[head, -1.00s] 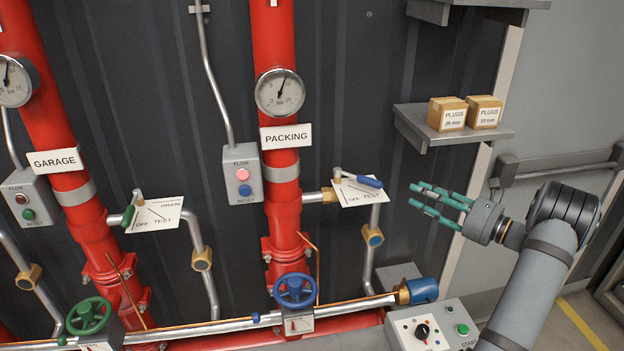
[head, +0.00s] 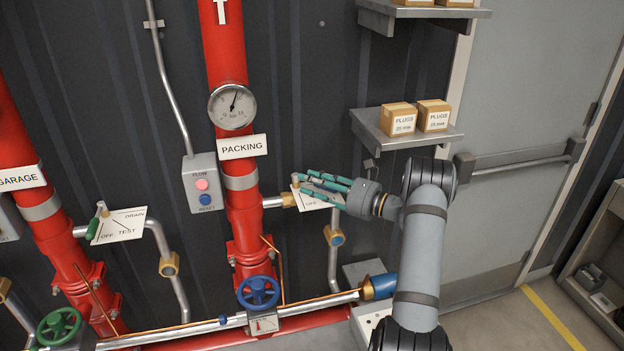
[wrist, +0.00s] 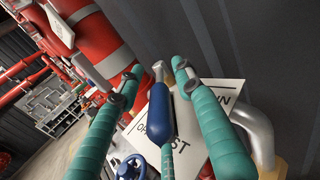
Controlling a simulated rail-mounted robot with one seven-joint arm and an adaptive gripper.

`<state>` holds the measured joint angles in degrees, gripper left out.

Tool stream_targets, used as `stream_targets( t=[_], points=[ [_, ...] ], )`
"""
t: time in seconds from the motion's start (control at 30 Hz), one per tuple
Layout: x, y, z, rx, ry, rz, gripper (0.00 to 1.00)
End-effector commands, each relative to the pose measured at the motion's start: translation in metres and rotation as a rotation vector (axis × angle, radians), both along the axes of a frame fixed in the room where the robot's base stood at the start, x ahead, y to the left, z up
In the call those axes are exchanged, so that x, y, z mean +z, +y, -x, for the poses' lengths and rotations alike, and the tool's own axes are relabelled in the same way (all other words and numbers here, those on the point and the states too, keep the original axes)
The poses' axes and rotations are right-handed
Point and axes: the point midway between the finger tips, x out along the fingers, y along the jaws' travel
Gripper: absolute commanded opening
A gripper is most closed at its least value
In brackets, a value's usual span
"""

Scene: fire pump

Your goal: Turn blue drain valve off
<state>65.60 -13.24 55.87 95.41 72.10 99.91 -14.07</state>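The drain valve's blue lever handle (wrist: 158,105) shows in the wrist view, running from its pivot back toward my palm. It lies over a white plate (wrist: 200,125) with lettering ending in "ST". My gripper (wrist: 157,69) is open, with teal fingers on the left and right of the handle and gaps on both sides. A third finger's tip shows below the handle; whether it touches cannot be told. In the head view my gripper (head: 308,183) is at the PACKING pipe's valve, hiding most of the lever; the plate (head: 308,204) shows partly.
The red PACKING pipe (head: 238,190) is left of my gripper. A shelf (head: 435,138) with boxes is above my arm. The GARAGE drain's green lever (head: 93,228) is further left.

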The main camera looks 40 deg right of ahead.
Motion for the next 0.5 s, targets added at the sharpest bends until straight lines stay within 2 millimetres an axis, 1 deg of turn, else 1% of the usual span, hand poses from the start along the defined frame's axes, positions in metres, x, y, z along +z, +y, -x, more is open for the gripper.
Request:
stream_targets(
  t=[0.2,0.5],
  points=[
    [-0.0004,0.0000,-0.0003,-0.001,0.000,0.000,0.36],
    [-0.0003,-0.0002,-0.0001,-0.001,0.000,0.000,0.19]
  ],
)
